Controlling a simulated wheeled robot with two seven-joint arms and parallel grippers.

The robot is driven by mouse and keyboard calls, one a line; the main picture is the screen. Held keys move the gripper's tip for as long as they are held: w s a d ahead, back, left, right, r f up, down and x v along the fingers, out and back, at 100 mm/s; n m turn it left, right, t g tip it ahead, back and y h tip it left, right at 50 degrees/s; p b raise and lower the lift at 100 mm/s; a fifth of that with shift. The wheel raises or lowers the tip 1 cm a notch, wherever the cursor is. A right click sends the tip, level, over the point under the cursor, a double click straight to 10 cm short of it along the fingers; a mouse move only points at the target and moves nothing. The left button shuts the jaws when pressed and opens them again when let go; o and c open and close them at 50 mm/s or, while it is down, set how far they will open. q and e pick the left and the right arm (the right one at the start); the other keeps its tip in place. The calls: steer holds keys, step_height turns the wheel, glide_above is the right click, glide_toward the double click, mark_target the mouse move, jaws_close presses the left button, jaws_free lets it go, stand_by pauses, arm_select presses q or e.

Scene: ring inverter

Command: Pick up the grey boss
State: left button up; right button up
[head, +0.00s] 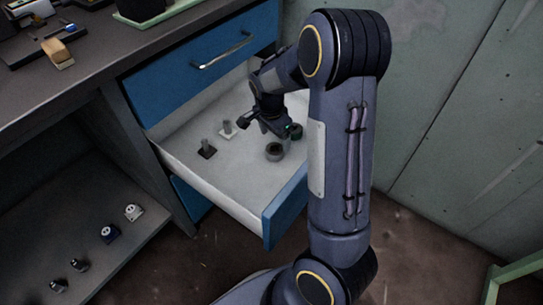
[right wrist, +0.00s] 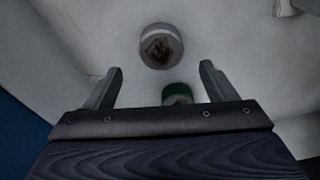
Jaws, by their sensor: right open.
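A round grey boss (head: 275,151) with a dark hollow top stands on the floor of the open drawer (head: 232,208). In the right wrist view the grey boss (right wrist: 160,46) lies beyond the fingertips, roughly centred between them and apart from both. My right gripper (head: 262,125) is over the drawer, just behind the boss in the head view. Its two fingers are spread and empty in the right wrist view (right wrist: 158,72). A second round piece with a green rim (right wrist: 177,93) shows between the fingers, partly hidden by the gripper body. My left gripper is not seen.
Two upright pegs stand left in the drawer, one on a black base (head: 207,150), one on a white base (head: 227,130). The blue drawer above (head: 205,65) is shut. Drawer walls surround the pieces. A lower shelf (head: 85,235) holds several small parts.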

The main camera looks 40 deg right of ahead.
mark_target(274, 149)
step_height(274, 149, down, 5)
steer(key=b, duration=0.2)
steer(key=shift+w+a+r+b, duration=0.1)
steer(key=shift+b, duration=0.2)
steer(key=shift+f, duration=0.4)
steer(key=shift+r, duration=0.1)
steer(key=c, duration=1.5)
